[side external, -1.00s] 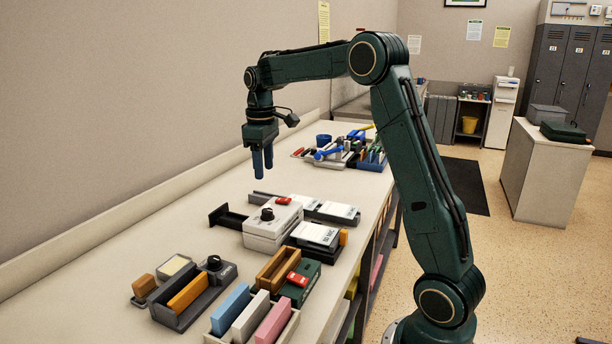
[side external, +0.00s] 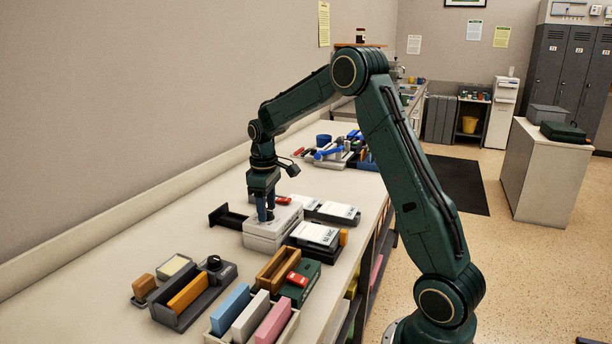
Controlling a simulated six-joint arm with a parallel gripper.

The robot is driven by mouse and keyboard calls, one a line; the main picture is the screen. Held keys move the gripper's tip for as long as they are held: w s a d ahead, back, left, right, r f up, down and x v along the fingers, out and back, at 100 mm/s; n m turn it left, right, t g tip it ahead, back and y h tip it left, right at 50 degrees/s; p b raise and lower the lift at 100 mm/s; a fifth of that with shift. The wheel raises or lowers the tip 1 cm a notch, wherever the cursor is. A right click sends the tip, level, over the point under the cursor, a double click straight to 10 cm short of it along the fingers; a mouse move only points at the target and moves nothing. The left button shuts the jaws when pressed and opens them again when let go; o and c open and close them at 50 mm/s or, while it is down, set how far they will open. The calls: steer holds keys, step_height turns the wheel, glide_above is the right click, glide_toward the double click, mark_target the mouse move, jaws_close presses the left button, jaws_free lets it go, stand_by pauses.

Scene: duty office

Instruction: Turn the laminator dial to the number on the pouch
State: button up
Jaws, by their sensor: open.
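The laminator (side external: 266,238) is a light grey box on the bench with a red part (side external: 283,201) on its far top. Its black dial is mostly hidden now behind my gripper's fingers. My gripper (side external: 266,217) points straight down with its blue fingers open at the dial, one on either side as far as this view shows. I cannot tell whether they touch it. White labelled packs (side external: 317,234) lie in a dark tray beside the laminator, and more white packs (side external: 338,210) lie behind. The print on them is too small to read, and I cannot tell which is the pouch.
A black bracket (side external: 228,215) sticks out left of the laminator. In front are a grey unit with a black knob (side external: 214,263), a wooden box (side external: 277,268), a green device (side external: 303,285) and coloured blocks (side external: 230,306). The bench's left side is clear.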

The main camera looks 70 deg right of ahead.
steer(key=c, duration=1)
steer(key=shift+m, duration=0.3)
steer(key=m, duration=0.9)
steer(key=shift+w, duration=0.1)
steer(key=shift+d, duration=0.1)
steer(key=o, duration=1)
